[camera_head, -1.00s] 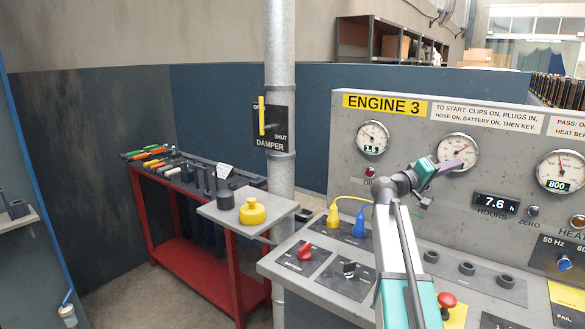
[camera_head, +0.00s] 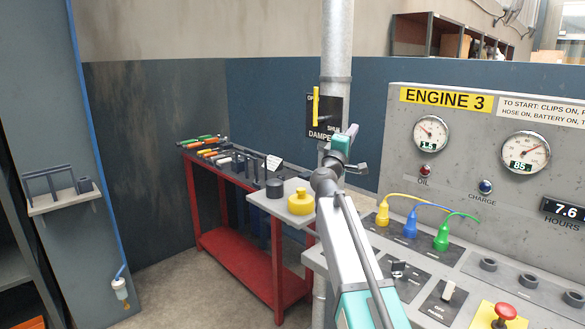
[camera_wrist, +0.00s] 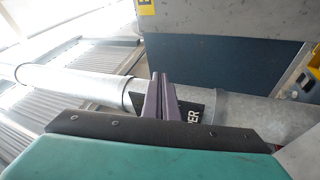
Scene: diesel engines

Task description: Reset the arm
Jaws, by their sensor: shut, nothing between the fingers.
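My gripper (camera_head: 352,131) is raised at the end of my arm, in the middle of the camera_head view, with its teal body and purple fingers pointing up. It overlaps the lower right of the black damper plate (camera_head: 323,103) in the picture; I cannot tell the distance between them. In the wrist view the two purple fingers (camera_wrist: 161,97) lie side by side, shut and empty. Behind them are the grey pipe (camera_wrist: 240,112) and part of the damper plate's lettering. My arm hides part of the console's left end.
The ENGINE 3 panel (camera_head: 455,130) stands on the right above a console with yellow, blue and green plugs (camera_head: 442,237). A small shelf with a yellow knobbed object (camera_head: 300,203) and a red tool bench (camera_head: 240,255) are at left. Open floor lies left of the bench.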

